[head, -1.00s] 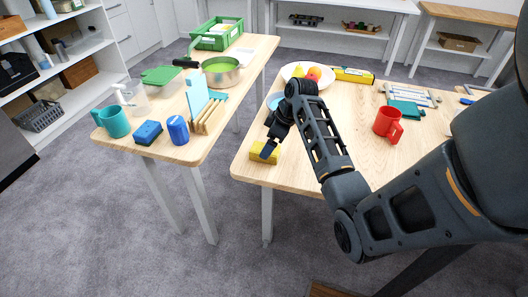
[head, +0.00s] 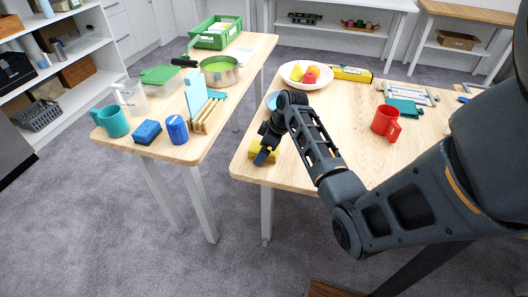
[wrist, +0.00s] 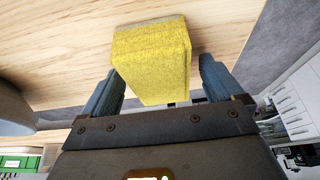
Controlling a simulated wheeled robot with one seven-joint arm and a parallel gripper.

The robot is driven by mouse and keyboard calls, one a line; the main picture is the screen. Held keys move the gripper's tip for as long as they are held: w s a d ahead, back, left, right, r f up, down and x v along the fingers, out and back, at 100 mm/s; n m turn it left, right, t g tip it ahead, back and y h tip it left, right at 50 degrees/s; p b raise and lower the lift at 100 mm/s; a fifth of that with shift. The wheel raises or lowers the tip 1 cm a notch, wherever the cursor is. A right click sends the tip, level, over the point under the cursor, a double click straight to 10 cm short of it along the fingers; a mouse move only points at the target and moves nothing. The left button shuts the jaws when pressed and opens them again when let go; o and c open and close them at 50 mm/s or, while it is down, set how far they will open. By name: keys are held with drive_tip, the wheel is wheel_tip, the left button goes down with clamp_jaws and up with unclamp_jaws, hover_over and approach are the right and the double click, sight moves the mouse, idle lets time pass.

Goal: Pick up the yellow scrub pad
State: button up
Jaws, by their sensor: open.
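The yellow scrub pad (head: 254,151) lies on the right-hand wooden table near its front left corner. In the head view my gripper (head: 264,155) is over it and hides part of it. In the wrist view the yellow scrub pad (wrist: 153,62) stands between the two blue-grey fingers of my gripper (wrist: 158,88), which are open. Gaps show between the pad and the fingers, wider on the right than on the left.
A bowl of fruit (head: 290,76) stands behind my gripper, with a blue dish (head: 271,102) close by. A red mug (head: 384,123) stands farther right. A separate table with a blue sponge (head: 147,132) is to the left, across a gap.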

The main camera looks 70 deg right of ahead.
drive_tip(key=shift+c, duration=0.4)
drive_tip(key=c, duration=1)
drive_tip(key=shift+c, duration=0.2)
drive_tip(key=shift+r, duration=0.45)
drive_tip(key=v, duration=0.4)
drive_tip(key=shift+w+d+r+b, duration=0.2)
drive_tip(key=shift+w+d+b, duration=0.1)
drive_tip(key=shift+b, duration=0.05)
drive_tip(key=s+d+r+b, duration=0.1)
drive_tip(key=s+d+r, duration=0.3)
drive_tip(key=s, duration=0.5)
wheel_tip(320, 180, up, 2)
drive_tip(key=shift+s+d+r, duration=0.2)
drive_tip(key=shift+d, duration=0.15)
